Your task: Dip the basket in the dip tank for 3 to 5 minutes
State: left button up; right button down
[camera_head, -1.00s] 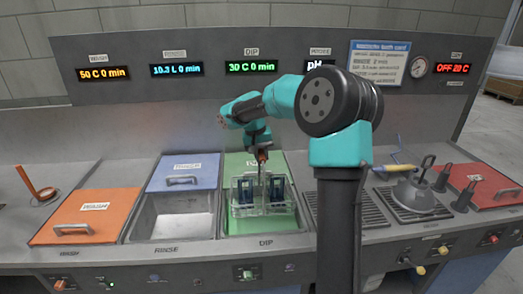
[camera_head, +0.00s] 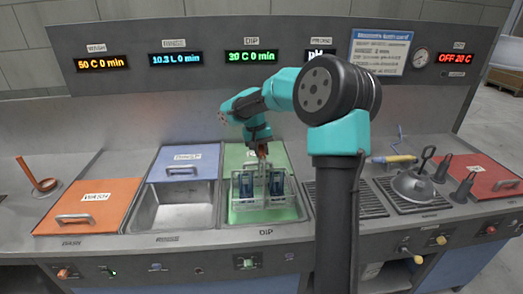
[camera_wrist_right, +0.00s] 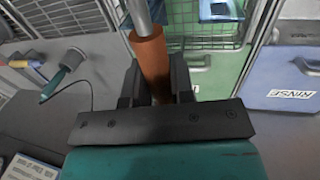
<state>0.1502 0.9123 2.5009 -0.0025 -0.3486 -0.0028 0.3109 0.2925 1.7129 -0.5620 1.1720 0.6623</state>
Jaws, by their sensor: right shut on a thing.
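In the right wrist view, the orange handle grip (camera_wrist_right: 151,65) lies between the jaws, with the wire basket (camera_wrist_right: 190,30) beyond. The green display (camera_head: 251,57) above the dip tank ends in "C 0 min". My left gripper is not in view.
Left of the dip tank are the open rinse tank (camera_head: 172,213) with its blue lid (camera_head: 186,163) and the orange wash lid (camera_head: 88,207). Right are slatted drain grates (camera_head: 345,200), a kettle-like tool (camera_head: 413,185) and a red lid (camera_head: 480,177). An orange-handled tool (camera_head: 44,184) stands far left.

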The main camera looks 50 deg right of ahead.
aim_at(261, 193)
jog(key=shift+f, duration=10.6)
jog(key=shift+r, duration=0.15)
